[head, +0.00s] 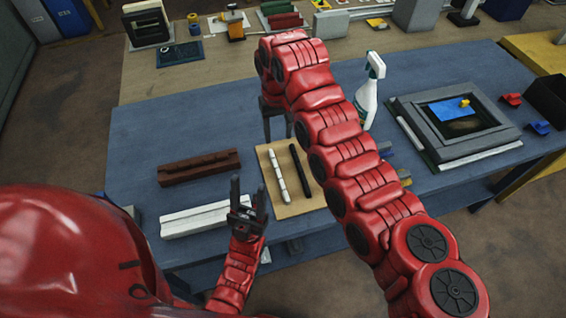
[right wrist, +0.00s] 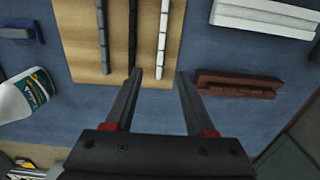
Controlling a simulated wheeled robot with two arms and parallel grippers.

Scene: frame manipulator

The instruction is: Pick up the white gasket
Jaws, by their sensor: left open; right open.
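The white gasket (head: 277,176) is a thin white strip on a tan board (head: 291,208), left of a black strip (head: 299,170). In the right wrist view the white gasket (right wrist: 162,38) lies beside the black strip (right wrist: 133,30) and a dark grey strip (right wrist: 102,35). My right gripper (head: 277,136) is open and empty beyond the board; its fingers (right wrist: 159,73) straddle the gasket's near end in the right wrist picture, apparently above it. My left gripper (head: 249,190) is open, fingers up, left of the board.
A brown rail (head: 198,168) and a white rail (head: 205,217) lie on the blue table at left. A spray bottle (head: 367,95) stands behind my right arm. A grey frame (head: 430,143) with a blue sheet is at right. My right arm hides part of the board.

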